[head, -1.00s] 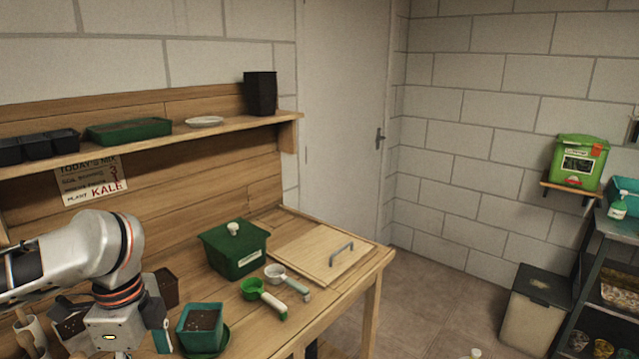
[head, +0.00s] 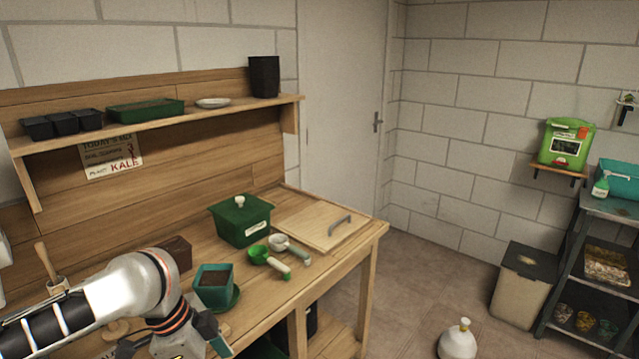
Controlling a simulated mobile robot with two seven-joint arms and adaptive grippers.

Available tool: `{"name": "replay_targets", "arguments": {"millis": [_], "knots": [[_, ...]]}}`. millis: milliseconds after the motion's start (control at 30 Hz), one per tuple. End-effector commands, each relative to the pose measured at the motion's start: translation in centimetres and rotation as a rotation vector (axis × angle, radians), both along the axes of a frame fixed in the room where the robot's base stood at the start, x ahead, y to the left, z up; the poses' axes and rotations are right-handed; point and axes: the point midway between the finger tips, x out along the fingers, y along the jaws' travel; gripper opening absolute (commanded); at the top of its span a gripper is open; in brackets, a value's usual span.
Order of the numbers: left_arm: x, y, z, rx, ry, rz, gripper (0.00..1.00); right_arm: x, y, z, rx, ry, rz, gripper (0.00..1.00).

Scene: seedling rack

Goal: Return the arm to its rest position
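My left arm comes in from the lower left of the head view, over the near end of the wooden bench. My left gripper (head: 185,347) is at the bottom edge, mostly cut off, and its fingers do not show clearly enough to tell open from shut. A teal square pot with dark soil (head: 214,287) stands on a green saucer (head: 236,297) just beyond the gripper, apart from it. My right gripper is not in view.
On the bench (head: 330,262) are a green lidded box (head: 240,222), a green scoop (head: 268,261), a white scoop (head: 288,247) and a handled wooden board (head: 320,222). A shelf (head: 200,119) hangs above. A white bottle (head: 458,341) is on the floor.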

Motion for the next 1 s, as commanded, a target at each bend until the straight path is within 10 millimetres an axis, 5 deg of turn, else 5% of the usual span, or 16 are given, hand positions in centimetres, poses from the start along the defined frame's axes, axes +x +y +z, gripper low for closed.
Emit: {"name": "replay_targets", "arguments": {"millis": [200, 500, 767, 1000], "knots": [[0.6, -6.8, -4.6, -0.242, -0.033, 0.147, 0.74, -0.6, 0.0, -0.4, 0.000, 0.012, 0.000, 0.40], [2.1, -10.9, -9.5, -0.507, -0.132, 0.421, 0.74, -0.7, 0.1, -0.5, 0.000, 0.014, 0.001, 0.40], [1.5, -8.7, -14.8, -0.610, -0.266, 0.682, 0.74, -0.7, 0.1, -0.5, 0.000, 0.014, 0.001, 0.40], [-2.8, -3.1, -20.5, -0.573, -0.416, 0.877, 0.74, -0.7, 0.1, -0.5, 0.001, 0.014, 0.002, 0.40]]}}
